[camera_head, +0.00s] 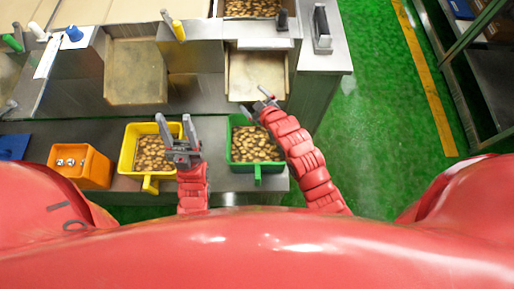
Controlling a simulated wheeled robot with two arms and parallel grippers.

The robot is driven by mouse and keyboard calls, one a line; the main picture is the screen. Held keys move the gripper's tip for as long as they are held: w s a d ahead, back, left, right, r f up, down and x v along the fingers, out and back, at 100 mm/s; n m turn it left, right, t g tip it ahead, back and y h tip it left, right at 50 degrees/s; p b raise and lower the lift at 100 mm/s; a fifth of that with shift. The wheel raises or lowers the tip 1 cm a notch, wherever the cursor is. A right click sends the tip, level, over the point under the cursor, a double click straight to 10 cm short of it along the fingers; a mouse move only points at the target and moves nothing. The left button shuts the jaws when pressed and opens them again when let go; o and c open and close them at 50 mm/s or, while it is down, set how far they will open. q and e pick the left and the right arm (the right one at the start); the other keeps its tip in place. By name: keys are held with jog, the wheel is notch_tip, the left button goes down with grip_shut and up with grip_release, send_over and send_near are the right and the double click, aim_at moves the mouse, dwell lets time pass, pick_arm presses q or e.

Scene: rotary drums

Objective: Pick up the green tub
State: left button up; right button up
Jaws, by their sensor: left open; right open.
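The green tub (234,163) stands on the grey counter, filled with small brown pieces, with a green handle at its front. My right gripper (257,103) is open at the tub's back right corner, and its red arm passes over the tub's right side. I cannot tell whether the gripper touches the rim. My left gripper (173,124) is open over the right part of the yellow tub (126,152), to the left of the green tub. My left gripper hides part of the yellow tub's right rim.
An orange container (95,171) with round metallic pieces and a blue item (13,146) stand further left. Behind are metal machines with chutes (256,75) and coloured levers (179,30). Green floor (375,110) is clear on the right, before a dark shelf (490,80).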

jog(key=s+f+n+g+h, duration=0.2)
jog(key=s+f+g, duration=0.15)
jog(key=s, duration=0.25)
jog(key=s+d+f+n+g+h, duration=0.1)
jog(key=s+f+n+g, duration=0.1)
jog(key=s+n+g, duration=0.3)
jog(key=s+f+g+h, duration=0.2)
jog(key=s+f, duration=0.1)
jog(key=s, duration=0.4)
notch_tip(320, 180, down, 8)
jog(key=b, duration=0.8)
jog(key=shift+s+f, duration=0.15)
jog(key=shift+f, duration=0.35)
jog(key=shift+f+p, duration=1)
jog(key=shift+f, duration=2.8)
jog(key=shift+c, duration=0.3)
grip_shut()
